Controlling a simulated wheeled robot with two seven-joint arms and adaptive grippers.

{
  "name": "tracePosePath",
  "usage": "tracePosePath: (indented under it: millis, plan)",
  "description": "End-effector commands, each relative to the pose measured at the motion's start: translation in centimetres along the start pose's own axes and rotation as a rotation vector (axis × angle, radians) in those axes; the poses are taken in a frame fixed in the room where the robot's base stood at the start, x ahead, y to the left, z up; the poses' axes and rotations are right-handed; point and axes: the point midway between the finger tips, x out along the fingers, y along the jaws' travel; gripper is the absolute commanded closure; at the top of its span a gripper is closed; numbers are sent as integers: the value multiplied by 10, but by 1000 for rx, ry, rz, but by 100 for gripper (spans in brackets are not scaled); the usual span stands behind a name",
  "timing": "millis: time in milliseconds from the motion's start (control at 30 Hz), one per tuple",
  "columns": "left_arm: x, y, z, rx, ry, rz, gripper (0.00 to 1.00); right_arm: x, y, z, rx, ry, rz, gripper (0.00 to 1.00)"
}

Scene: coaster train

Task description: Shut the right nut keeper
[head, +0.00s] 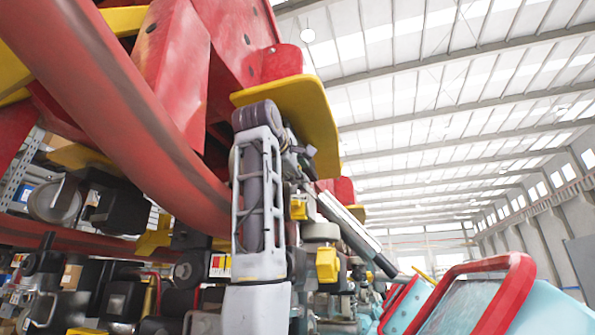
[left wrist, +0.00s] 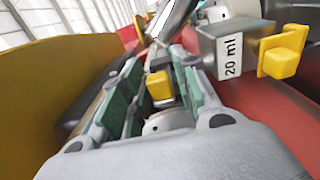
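In the left wrist view my left gripper (left wrist: 157,62) is open, with green pads on both fingers. A yellow block (left wrist: 160,86) shows between the fingers, with gaps at its sides; I cannot tell its depth. In the head view two yellow blocks (head: 299,210) (head: 327,265) show beside the grey arm. I cannot tell which part is the right nut keeper or whether it is shut. My right gripper is not identifiable in either view.
A thick red rail (head: 120,110) and a yellow plate (head: 300,105) hang close above the work area. Dark wheel parts (head: 125,300) crowd the lower left. Teal seats with red bars (head: 490,265) stand at lower right. Free space around the gripper is tight.

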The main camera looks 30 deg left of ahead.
Motion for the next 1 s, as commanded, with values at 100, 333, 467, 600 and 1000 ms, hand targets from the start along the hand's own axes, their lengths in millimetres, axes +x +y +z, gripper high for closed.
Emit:
tracePosePath:
  millis: [100,333,467,600,1000]
  plan:
    - [0,0,0,0,0,0,90,0,0,0,0,0,0,60]
    - [0,0,0,0,0,-1,100,0,1,0,-1,0,1,60]
    - [-1,0,0,0,-1,-1,100,0,2,1,-1,-1,2,60]
    - [-9,0,1,0,-2,1,100,4,4,2,-2,-1,4,60]
    - [-58,-1,1,1,-1,0,100,18,4,3,-2,-2,4,60]
